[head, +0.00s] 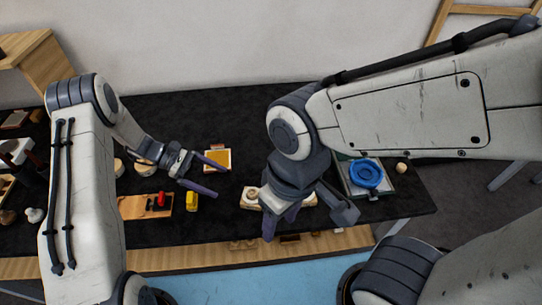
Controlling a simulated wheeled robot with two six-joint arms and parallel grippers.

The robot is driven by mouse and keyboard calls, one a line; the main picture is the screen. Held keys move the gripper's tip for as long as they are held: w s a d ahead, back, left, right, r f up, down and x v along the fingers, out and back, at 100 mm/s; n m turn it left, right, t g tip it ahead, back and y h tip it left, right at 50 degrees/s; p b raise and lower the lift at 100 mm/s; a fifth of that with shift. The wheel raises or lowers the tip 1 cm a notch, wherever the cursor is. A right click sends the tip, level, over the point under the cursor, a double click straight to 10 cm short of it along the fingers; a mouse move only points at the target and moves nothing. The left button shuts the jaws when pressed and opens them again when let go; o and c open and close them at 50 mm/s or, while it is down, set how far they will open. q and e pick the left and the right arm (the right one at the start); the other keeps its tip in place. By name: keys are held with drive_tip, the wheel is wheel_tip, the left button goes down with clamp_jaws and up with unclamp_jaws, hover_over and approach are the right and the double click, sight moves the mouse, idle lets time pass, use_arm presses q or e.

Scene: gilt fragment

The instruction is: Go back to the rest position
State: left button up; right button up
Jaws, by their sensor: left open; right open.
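My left gripper (200,175) is over the middle of the black table (225,120). Its two fingers are spread apart with nothing between them. My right gripper (305,222) hangs over the right part of the table near its front edge. Its fingers point down, apart, and I see nothing held. Both my arms reach forward over the table, and the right arm hides part of its right side.
A small tray with a yellow square (217,159) lies by the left gripper. A wooden board (133,207), a yellow object (192,201) and a blue round object (366,174) on a tray also lie on the table. Pale pieces (251,194) are beside the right gripper.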

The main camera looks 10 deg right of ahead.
use_arm(q)
drive_tip(key=s+d+r+m+g+y, duration=0.2)
drive_tip(key=s+d+r+m+y, duration=0.3)
drive_tip(key=r, duration=0.3)
drive_tip(key=s+r+m+t+y, duration=0.2)
drive_tip(key=s+r+m, duration=0.3)
drive_tip(key=s+m, duration=0.3)
drive_tip(key=s+d+r+m+t+y+b, duration=0.1)
drive_tip(key=s+r+m+t+y, duration=0.2)
drive_tip(key=s+r+m, duration=0.3)
drive_tip(key=s+m, duration=0.3)
drive_tip(key=s, duration=0.3)
drive_tip(key=shift+s+d+r+t+y, duration=0.15)
drive_tip(key=shift+s+r+t+y, duration=0.05)
drive_tip(key=shift+r+t+y, duration=0.1)
idle(1.0)
